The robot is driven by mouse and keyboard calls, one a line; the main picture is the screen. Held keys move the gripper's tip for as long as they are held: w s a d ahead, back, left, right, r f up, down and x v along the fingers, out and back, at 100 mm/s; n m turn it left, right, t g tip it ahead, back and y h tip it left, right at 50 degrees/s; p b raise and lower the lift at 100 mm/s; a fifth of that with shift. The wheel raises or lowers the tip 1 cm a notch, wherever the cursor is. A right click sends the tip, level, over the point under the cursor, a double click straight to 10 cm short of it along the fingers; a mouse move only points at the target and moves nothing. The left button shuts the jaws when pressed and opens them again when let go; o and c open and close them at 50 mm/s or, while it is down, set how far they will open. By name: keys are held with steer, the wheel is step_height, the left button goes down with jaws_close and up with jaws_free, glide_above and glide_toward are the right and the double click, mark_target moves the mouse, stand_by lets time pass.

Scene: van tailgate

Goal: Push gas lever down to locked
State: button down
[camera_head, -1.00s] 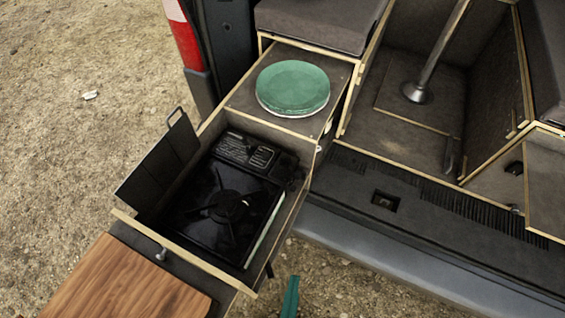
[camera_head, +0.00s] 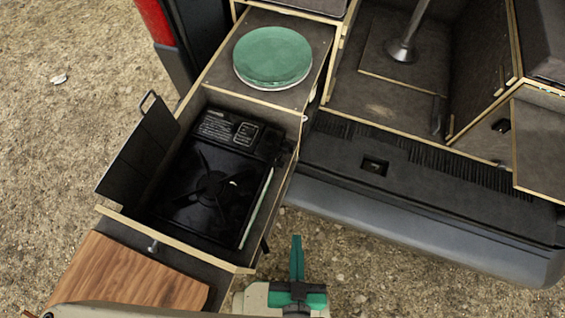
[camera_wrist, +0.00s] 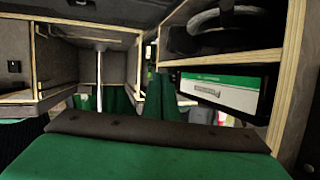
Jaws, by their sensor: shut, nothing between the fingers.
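The black gas stove (camera_head: 215,185) sits inside the pulled-out wooden drawer at the left of the head view. Its dark control panel (camera_head: 230,130) is at the far end, by the plate shelf. The gas lever itself is too small and dark to make out there. My gripper (camera_head: 297,245) is shut and empty, with its green fingers pointing up the picture. It is to the right of the drawer's near corner, apart from the drawer and the stove.
Green plates (camera_head: 272,57) lie on the shelf behind the stove. A black folding panel (camera_head: 140,155) stands along the drawer's left side. A wooden board (camera_head: 125,275) lies in front. The van's bumper (camera_head: 420,235) is at right, with open ground between it and my gripper.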

steer(key=w+d+f+m+g+y, duration=0.25)
steer(key=d+f+m+g, duration=0.2)
steer(key=d+f, duration=0.5)
steer(key=w+d+r+m+g, duration=0.35)
steer(key=w+d, duration=0.25)
steer(key=w, duration=0.3)
steer(key=w+a+r+m+g, duration=0.35)
steer(key=w+a+r, duration=0.3)
steer(key=w, duration=0.25)
steer(key=w+a+r+m+g, duration=0.1)
steer(key=w+a+r+g, duration=0.1)
steer(key=a+r, duration=0.9)
steer(key=shift+w+r+m+g, duration=0.25)
steer(key=shift+r+m+g, duration=0.1)
steer(key=shift+r+g, duration=0.45)
steer(key=shift+a+f, duration=0.1)
steer(key=shift+f, duration=0.1)
